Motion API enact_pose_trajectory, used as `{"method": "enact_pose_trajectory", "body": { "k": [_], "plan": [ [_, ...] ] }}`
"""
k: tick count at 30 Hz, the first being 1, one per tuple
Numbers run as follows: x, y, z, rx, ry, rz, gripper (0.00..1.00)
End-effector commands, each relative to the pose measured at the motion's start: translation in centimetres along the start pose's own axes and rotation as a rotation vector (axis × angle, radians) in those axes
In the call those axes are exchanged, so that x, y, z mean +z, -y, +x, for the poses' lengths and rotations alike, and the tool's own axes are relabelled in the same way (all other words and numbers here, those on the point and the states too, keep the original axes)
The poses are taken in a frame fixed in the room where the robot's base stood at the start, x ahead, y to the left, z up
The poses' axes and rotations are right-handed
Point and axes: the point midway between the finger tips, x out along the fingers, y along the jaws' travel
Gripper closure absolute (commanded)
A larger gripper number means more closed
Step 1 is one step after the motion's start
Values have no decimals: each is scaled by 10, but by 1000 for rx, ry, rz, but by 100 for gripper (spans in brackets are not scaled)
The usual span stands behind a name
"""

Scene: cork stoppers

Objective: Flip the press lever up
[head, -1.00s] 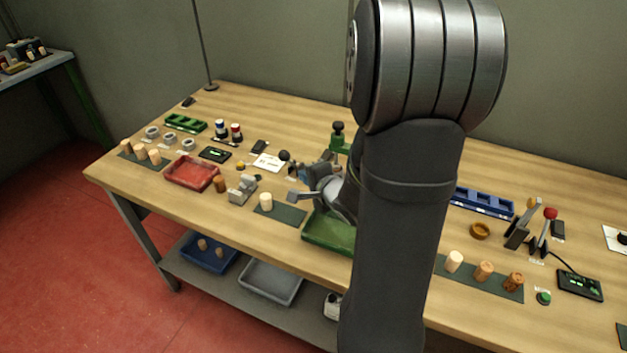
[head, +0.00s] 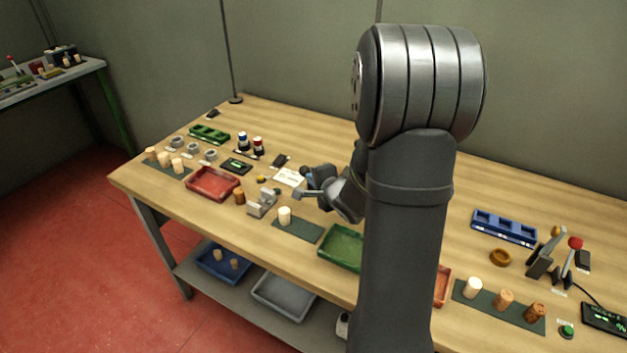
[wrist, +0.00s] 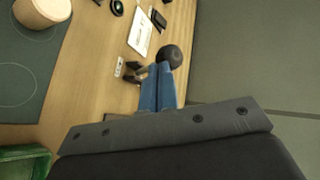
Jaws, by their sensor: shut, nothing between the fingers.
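A round black knob (wrist: 171,54), which looks like the press lever's ball end, sits just beyond my fingertips in the wrist view. It also shows small and dark in the head view (head: 305,171). The press body is hidden behind my arm in the head view. My gripper (wrist: 158,68) has its two blue fingers shut together with nothing between them. The right fingertip overlaps the knob's lower edge; I cannot tell whether they touch. In the head view my gripper (head: 312,176) is partly blurred against the knob.
A white card (head: 289,177) lies left of the knob. A green tray (head: 342,247) and a dark mat (head: 304,230) with a pale cork (head: 284,216) lie in front. A grey metal fixture (head: 262,203) stands left. Two levers with coloured knobs (head: 575,243) stand far right.

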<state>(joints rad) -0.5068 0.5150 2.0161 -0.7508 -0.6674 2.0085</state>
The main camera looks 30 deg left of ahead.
Motion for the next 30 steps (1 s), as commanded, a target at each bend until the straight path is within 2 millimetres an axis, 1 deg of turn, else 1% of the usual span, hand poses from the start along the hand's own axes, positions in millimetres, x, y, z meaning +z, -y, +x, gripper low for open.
{"method": "enact_pose_trajectory", "body": {
  "k": [23, 30],
  "plan": [
    [-12, 13, 3, -1, 0, -1, 100],
    [-20, 21, 6, -2, 0, -1, 100]
  ]
}}
